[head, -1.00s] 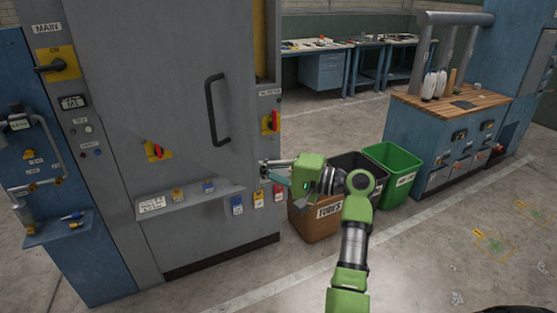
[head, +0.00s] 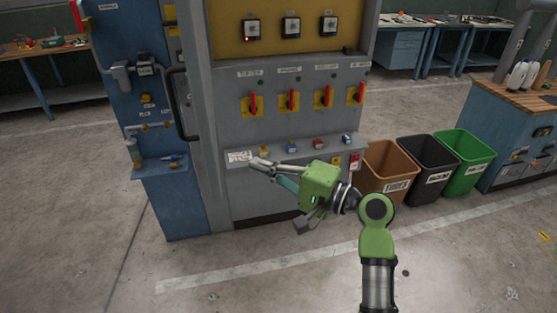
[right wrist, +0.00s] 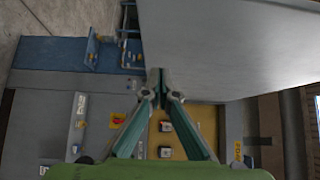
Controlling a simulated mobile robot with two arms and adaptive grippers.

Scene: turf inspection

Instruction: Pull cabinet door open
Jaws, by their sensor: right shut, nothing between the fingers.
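The grey cabinet (head: 300,128) stands open in the head view, its inside panel with red-handled switches and meters in view. Its door (head: 203,120) is swung far out to the left and shows almost edge-on. The black door handle (head: 181,105) is on the door's left face. My right gripper (head: 252,163) is shut and empty, in front of the cabinet's small ledge, right of the door. In the right wrist view, its closed fingertips (right wrist: 160,75) show by the grey door (right wrist: 230,45); I cannot tell whether they touch. My left gripper is out of view.
A blue panel (head: 130,60) with a valve and pipes stands left of the door. Brown (head: 388,170), black (head: 428,165) and green (head: 465,160) bins stand right of the cabinet. The floor in front is clear.

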